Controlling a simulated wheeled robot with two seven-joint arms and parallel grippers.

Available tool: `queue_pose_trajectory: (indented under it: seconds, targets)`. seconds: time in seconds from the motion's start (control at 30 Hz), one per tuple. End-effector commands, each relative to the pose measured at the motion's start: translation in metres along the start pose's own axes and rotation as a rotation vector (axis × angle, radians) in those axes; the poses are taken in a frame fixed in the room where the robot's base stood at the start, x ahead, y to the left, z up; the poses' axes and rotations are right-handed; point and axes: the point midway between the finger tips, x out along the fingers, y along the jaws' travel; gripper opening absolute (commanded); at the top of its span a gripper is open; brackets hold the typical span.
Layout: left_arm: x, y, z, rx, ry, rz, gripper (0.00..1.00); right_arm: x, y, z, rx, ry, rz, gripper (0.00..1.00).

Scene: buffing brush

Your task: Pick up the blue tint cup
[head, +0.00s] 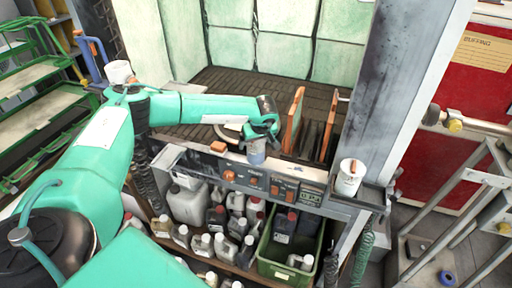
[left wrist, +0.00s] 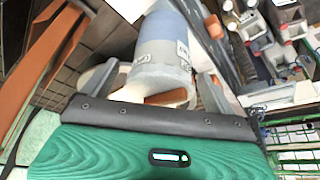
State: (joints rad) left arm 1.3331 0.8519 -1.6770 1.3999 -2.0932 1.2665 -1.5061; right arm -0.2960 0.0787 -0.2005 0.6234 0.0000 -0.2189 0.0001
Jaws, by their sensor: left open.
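The blue tint cup (head: 256,153), grey-blue with a paler band, stands at the front edge of the booth's dark slatted bench. My left gripper (head: 260,136) is right over it, pointing down, and hides its upper part in the head view. In the left wrist view the cup (left wrist: 163,52) lies between the two fingers of the open left gripper (left wrist: 158,84), with small printed labels on its side. I cannot tell whether either finger touches it. My right gripper is not in view.
Upright orange-brown boards (head: 293,120) stand right of the cup. A white can (head: 350,178) sits on the right ledge. A small orange block (head: 218,146) lies left of the cup. Several bottles and a green crate (head: 289,251) fill the shelf below.

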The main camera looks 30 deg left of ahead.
Motion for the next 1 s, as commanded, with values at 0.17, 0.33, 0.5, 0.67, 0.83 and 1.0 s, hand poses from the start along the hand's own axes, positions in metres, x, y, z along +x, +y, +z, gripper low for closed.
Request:
queue_pose_trajectory:
  seconds: [0.17,0.33,0.5,0.67,0.83,1.0]
  targets:
    - [0.0085,0.0001,0.0002,0.001,0.001,0.001,0.90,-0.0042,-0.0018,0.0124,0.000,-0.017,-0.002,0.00]
    - [0.0086,0.0001,0.0002,0.001,0.000,0.001,0.88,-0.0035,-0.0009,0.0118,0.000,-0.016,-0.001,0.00]
    - [0.0084,0.0001,0.0001,0.000,0.000,0.001,0.55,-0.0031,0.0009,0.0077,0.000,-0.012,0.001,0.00]
    - [0.0080,0.0003,-0.0003,0.000,0.001,0.002,0.37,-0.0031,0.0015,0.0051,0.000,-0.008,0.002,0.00]
    - [0.0074,0.0003,-0.0006,0.000,0.001,0.002,0.37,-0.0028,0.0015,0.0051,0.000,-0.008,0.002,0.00]
    - [0.0002,0.0006,-0.0043,-0.002,0.001,0.003,0.37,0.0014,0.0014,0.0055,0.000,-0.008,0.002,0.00]
